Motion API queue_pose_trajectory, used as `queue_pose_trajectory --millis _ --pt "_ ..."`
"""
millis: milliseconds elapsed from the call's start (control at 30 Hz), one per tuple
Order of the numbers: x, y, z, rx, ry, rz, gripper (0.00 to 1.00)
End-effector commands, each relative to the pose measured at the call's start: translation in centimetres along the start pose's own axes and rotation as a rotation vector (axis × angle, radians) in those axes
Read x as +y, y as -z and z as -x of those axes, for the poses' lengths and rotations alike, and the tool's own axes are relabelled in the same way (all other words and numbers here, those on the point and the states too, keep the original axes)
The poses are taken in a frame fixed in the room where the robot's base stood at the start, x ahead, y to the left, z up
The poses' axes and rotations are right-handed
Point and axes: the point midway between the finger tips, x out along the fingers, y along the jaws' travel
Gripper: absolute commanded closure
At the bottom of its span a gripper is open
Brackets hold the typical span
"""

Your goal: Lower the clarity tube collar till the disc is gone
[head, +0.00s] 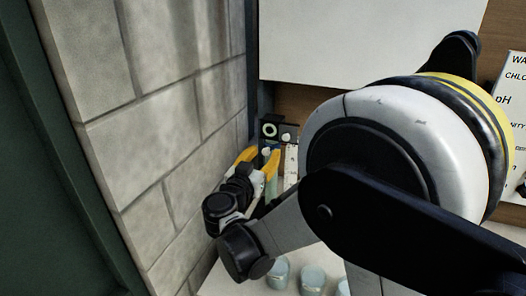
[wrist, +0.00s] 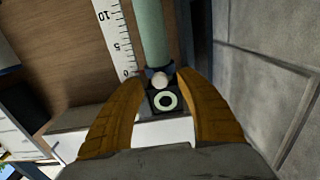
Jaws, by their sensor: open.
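The pale green clarity tube (wrist: 151,30) runs along a white scale (wrist: 118,38) marked 0, 5 and 10 in the wrist view. A dark collar (wrist: 152,71) with a pale round knob (wrist: 159,81) sits around the tube near the scale's 0 end. Beside it is a black plate with a pale green ring (wrist: 165,101); it also shows in the head view (head: 270,130). My gripper (wrist: 164,78) is open, its yellow fingers on either side of the knob; contact cannot be told. In the head view my gripper (head: 263,156) is at the tube. The disc is not clearly seen.
A block wall (head: 170,110) stands close on the left in the head view. Several pale-lidded jars (head: 312,276) stand on the white counter below. A white board (head: 370,40) hangs behind, and a printed chart (head: 514,90) is at the right.

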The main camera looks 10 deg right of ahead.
Motion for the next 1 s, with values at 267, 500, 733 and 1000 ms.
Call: queue_pose_trajectory --millis 267,500,733,1000 --pt "0.0 0.0 -1.6 0.000 0.000 0.000 0.58" --pt "0.0 0.0 -1.6 -0.001 0.001 0.000 0.74" --pt "0.0 0.0 -1.5 -0.001 0.001 0.000 1.00" --pt "0.0 -1.1 -1.5 -0.001 0.001 0.000 1.00"
